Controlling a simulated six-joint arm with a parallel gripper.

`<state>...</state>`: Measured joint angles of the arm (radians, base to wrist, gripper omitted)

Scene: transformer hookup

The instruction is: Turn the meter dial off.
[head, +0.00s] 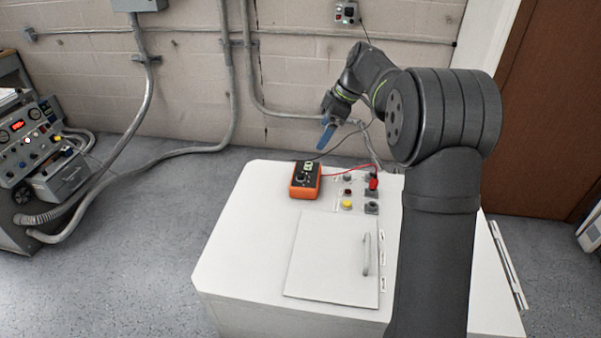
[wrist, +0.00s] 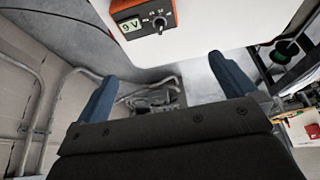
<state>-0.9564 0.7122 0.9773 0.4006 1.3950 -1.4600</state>
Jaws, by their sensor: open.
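The orange meter (head: 305,180) lies on the white cabinet top, near its far left part, with a dark face and dial. In the wrist view the meter (wrist: 142,10) is at the top edge, partly cut off. Its display (wrist: 131,25) reads 9 V. The meter dial (wrist: 159,22) is a dark knob with small markings around it. My gripper (head: 328,132) has blue fingers and is up beyond the meter, to its right in the head view. In the wrist view my gripper (wrist: 163,72) is open and empty, its fingers wide apart, and it is clear of the dial.
The white cabinet (head: 245,230) has a panel with a handle (head: 367,254). Right of the meter are several terminals and lamps, including a yellow one (head: 347,204) and a red plug (head: 373,182). Red and black leads run nearby. A grey instrument console (head: 30,150) stands at left.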

